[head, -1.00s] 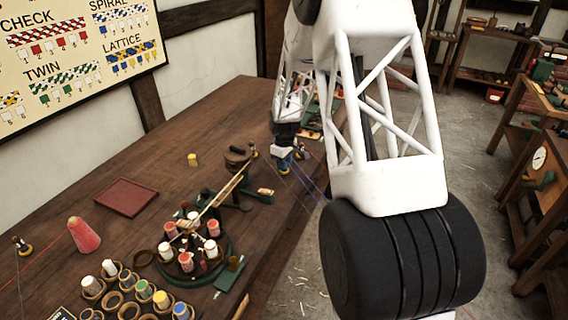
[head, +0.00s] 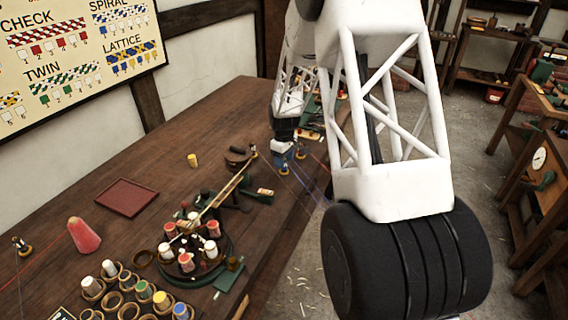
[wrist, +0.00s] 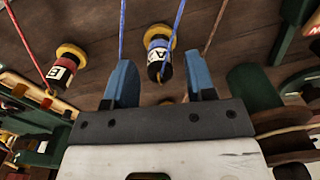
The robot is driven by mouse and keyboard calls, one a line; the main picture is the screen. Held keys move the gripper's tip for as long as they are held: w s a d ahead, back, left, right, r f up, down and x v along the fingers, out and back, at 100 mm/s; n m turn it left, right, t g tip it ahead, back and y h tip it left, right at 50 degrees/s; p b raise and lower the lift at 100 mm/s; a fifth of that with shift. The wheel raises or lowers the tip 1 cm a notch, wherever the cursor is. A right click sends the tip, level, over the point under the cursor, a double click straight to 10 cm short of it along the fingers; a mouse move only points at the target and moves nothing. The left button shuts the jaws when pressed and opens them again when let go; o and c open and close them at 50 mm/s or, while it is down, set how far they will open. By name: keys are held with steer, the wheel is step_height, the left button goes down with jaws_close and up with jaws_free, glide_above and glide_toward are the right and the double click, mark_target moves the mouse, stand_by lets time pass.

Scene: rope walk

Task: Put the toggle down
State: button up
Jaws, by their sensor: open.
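My gripper (wrist: 160,85) has two blue fingers, spread apart with a gap between them. In the wrist view a toggle with a blue and white band, black body and yellow end (wrist: 158,58) stands just beyond the fingertips, in line with the gap. A blue cord runs up from it. No finger visibly presses on it. A second toggle with a red band (wrist: 62,72) is to the left, clear of the fingers, with a red cord.
The round braiding stand with several bobbins (head: 207,270) is on the wooden table (head: 130,165). A red tray (head: 125,197), a pink cone (head: 83,236) and a rack of spools (head: 120,292) are also there. Taut cords run near my gripper. The table's right edge is close by.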

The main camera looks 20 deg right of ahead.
step_height(320, 180, up, 10)
stand_by(0.5)
stand_by(0.4)
steer(key=shift+s+r, duration=0.1)
steer(key=s+a+r+m, duration=0.1)
steer(key=s+a+r, duration=0.2)
steer(key=s+r, duration=0.35)
steer(key=s+a+r+m+t, duration=0.1)
steer(key=s+a+r+m, duration=0.2)
steer(key=s, duration=0.6)
steer(key=s+a+r, duration=0.3)
steer(key=s+r, duration=0.3)
steer(key=s, duration=0.2)
steer(key=s+a+m, duration=0.1)
steer(key=s+a, duration=0.1)
steer(key=s, duration=1)
steer(key=s+a+m+t, duration=0.1)
steer(key=s+m, duration=0.1)
steer(key=s, duration=1)
steer(key=shift+s+a+r+t, duration=0.2)
steer(key=shift+a+t, duration=0.1)
steer(key=shift+a, duration=0.05)
